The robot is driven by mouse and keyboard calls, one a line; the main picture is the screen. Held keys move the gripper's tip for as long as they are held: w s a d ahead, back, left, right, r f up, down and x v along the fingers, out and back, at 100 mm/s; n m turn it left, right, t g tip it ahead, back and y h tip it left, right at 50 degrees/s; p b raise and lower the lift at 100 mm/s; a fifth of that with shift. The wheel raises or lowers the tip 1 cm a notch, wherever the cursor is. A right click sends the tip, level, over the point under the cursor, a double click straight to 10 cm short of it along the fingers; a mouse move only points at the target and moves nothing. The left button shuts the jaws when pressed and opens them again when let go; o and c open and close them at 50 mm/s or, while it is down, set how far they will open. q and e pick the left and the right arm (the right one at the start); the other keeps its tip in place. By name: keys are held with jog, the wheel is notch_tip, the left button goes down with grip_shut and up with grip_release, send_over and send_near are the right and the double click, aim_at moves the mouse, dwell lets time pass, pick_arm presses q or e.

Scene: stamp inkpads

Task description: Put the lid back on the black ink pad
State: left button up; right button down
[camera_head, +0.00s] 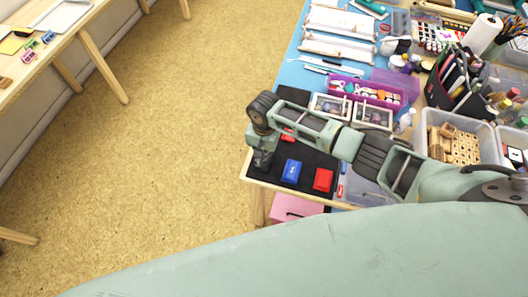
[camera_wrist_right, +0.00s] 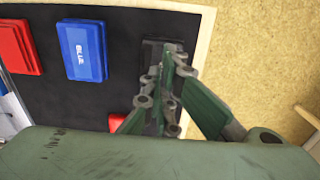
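My right gripper (camera_head: 262,158) hangs over the left edge of the black mat in the head view. In the right wrist view its fingertips (camera_wrist_right: 172,58) come together, and I see nothing clearly held between them. A dark, low block (camera_wrist_right: 152,52), which looks like the black ink pad or its lid, lies on the mat just beside and partly behind the fingertips. I cannot tell whether it is lidded or whether the tips touch it. In the head view the arm and gripper hide that spot. My left gripper is not in view.
A blue pad (camera_head: 291,171) and a red pad (camera_head: 323,180) lie on the black mat (camera_head: 308,158). Small red pieces (camera_head: 288,137) lie behind my right arm. A purple box (camera_head: 378,91) and a bin of wooden stamps (camera_head: 455,145) crowd the table farther back and right.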

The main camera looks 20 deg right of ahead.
jog(key=shift+f+b, duration=0.5)
jog(key=shift+f, duration=0.45)
jog(key=shift+r, duration=0.1)
notch_tip(320, 180, up, 5)
jog(key=p, duration=0.5)
jog(key=shift+p, duration=0.3)
jog(key=shift+r+p, duration=0.4)
jog(key=shift+r, duration=0.6)
